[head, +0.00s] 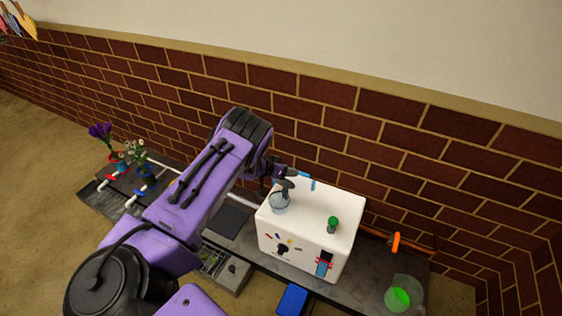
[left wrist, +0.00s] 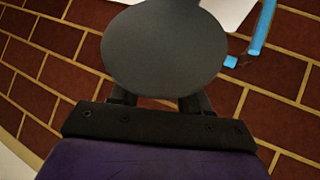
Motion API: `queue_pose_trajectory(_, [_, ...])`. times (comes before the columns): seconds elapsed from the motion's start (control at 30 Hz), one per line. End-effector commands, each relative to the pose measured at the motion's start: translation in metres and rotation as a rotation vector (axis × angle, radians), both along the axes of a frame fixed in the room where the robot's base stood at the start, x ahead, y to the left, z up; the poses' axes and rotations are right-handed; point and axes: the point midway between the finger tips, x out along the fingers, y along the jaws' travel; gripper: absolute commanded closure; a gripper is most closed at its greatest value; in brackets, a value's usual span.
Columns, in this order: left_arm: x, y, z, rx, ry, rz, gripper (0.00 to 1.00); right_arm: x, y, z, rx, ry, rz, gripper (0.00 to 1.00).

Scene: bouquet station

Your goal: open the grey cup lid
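A clear cup (head: 279,204) stands on the white box (head: 318,208), towards its left end. A dark grey lid (head: 287,184) shows above the cup's rim and looks tilted up. In the left wrist view the grey lid (left wrist: 165,48) is a large round disc right in front of my left gripper (left wrist: 158,100). My left gripper (head: 279,174) is just behind the lid in the head view. Its finger bases stand apart, but the lid hides the fingertips, so I cannot tell whether they touch or grip it. My right gripper is not in view.
A green-capped item (head: 333,224) stands on the white box. Blue pieces (head: 312,185) are at its back edge. A brick wall (head: 400,150) is close behind. Flowers (head: 135,155) stand at the left, and a clear bowl with green inside (head: 399,297) at the right.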

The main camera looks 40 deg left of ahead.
Motion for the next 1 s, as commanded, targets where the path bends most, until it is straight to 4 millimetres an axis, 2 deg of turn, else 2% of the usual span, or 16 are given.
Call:
queue_pose_trajectory(0.03, [-0.008,0.006,0.012,0.001,-0.002,0.009,0.58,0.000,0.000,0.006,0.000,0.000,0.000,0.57])
queue_pose_trajectory(0.2, [-0.042,0.015,0.037,0.001,0.000,0.008,0.58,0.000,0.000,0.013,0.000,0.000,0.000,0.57])
queue_pose_trajectory(0.4, [-0.066,0.022,0.053,0.002,0.000,0.005,0.58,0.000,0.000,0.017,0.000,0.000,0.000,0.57])
queue_pose_trajectory(1.0, [-0.070,0.022,0.055,0.003,-0.001,0.003,0.58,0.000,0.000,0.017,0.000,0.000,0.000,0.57])
